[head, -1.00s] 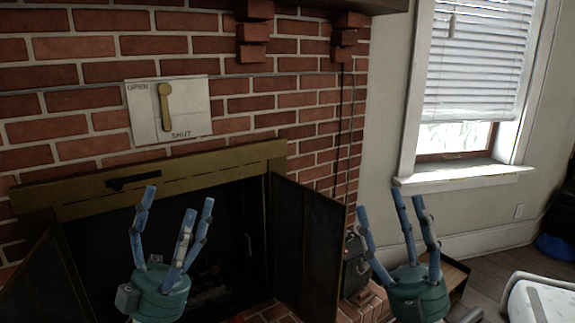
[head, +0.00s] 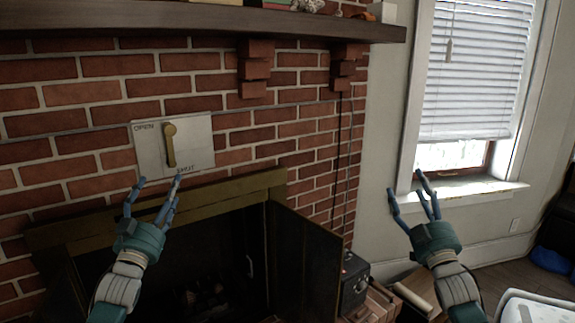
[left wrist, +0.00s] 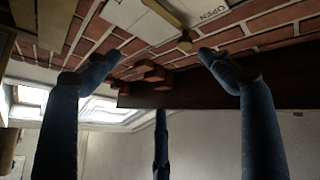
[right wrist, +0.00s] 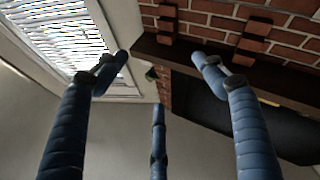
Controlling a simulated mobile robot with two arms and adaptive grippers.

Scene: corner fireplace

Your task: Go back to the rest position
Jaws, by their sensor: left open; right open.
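My left gripper (head: 152,200) is raised in front of the fireplace, with its blue fingers spread and nothing between them. In the head view its fingertips overlap the lower edge of the white OPEN/SHUT plate (head: 200,135); I cannot tell the gap. The plate's brass lever (head: 169,145) hangs with its free end down toward SHUT. The plate also shows at the top of the left wrist view (left wrist: 208,10). My right gripper (head: 412,192) is raised in front of the wall below the window, open and empty. Its spread fingers show in the right wrist view (right wrist: 160,85).
A dark mantel (head: 200,22) with several small items juts out above. The fireplace door (head: 305,262) stands swung open between my arms. A black box (head: 354,282) sits low by the hearth. A window sill (head: 470,190) is at right. Open floor shows at far right.

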